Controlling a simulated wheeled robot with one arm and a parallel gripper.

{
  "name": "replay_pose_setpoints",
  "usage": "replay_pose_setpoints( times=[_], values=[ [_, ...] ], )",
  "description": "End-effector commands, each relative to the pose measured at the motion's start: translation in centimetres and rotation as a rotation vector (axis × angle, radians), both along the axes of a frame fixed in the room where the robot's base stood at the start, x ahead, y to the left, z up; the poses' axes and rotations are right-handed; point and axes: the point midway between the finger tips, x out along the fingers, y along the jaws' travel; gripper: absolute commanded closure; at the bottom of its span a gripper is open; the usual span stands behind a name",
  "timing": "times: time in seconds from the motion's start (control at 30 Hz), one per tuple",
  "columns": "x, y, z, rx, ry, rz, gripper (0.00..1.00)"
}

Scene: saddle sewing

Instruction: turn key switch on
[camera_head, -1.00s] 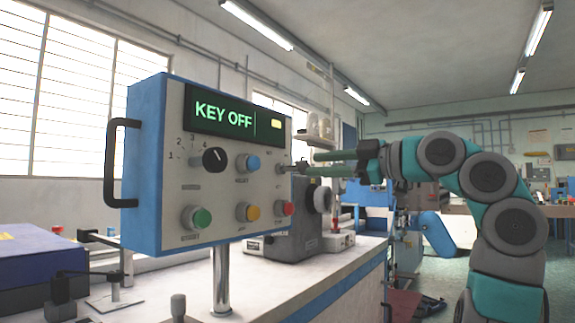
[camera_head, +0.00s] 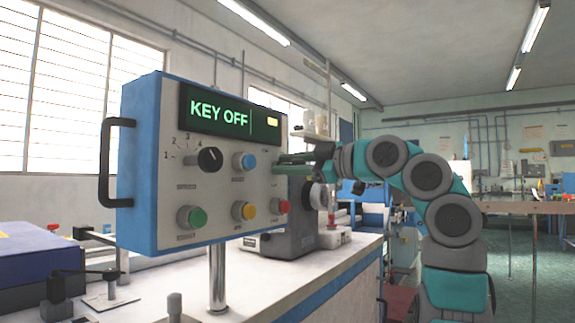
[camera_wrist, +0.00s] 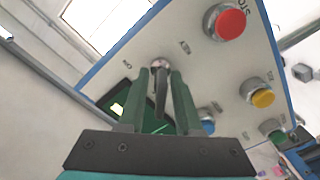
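The blue-sided control panel (camera_head: 225,215) stands on a post, and its screen (camera_head: 228,112) reads KEY OFF. In the wrist view the key switch (camera_wrist: 159,63) has a dark key (camera_wrist: 160,98) sticking out towards my camera, beside the KEY and ON lettering. My gripper (camera_wrist: 160,76) has its two green fingers on either side of the key, with narrow gaps that look open; contact is not clear. In the head view my gripper (camera_head: 283,163) is at the panel's right edge, and its fingers hide the key switch there.
Close by are a red button (camera_wrist: 229,22), a yellow button (camera_wrist: 262,97) and a blue button (camera_head: 245,161). A black selector knob (camera_head: 210,158) is farther left. A grey machine (camera_head: 288,228) stands on the bench behind the panel.

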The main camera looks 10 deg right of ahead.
Motion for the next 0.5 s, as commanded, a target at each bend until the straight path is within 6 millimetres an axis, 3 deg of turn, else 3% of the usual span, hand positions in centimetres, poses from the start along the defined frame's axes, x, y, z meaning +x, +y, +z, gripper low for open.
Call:
replay_pose_setpoints(
  times=[0.03,0.27,0.5],
  values=[
    [0.00,0.00,0.00,0.000,0.000,0.000,0.73],
    [-0.01,0.01,0.00,0.000,0.000,0.000,0.99],
    [-0.03,0.02,0.01,0.000,0.001,0.001,1.00]
  ],
)
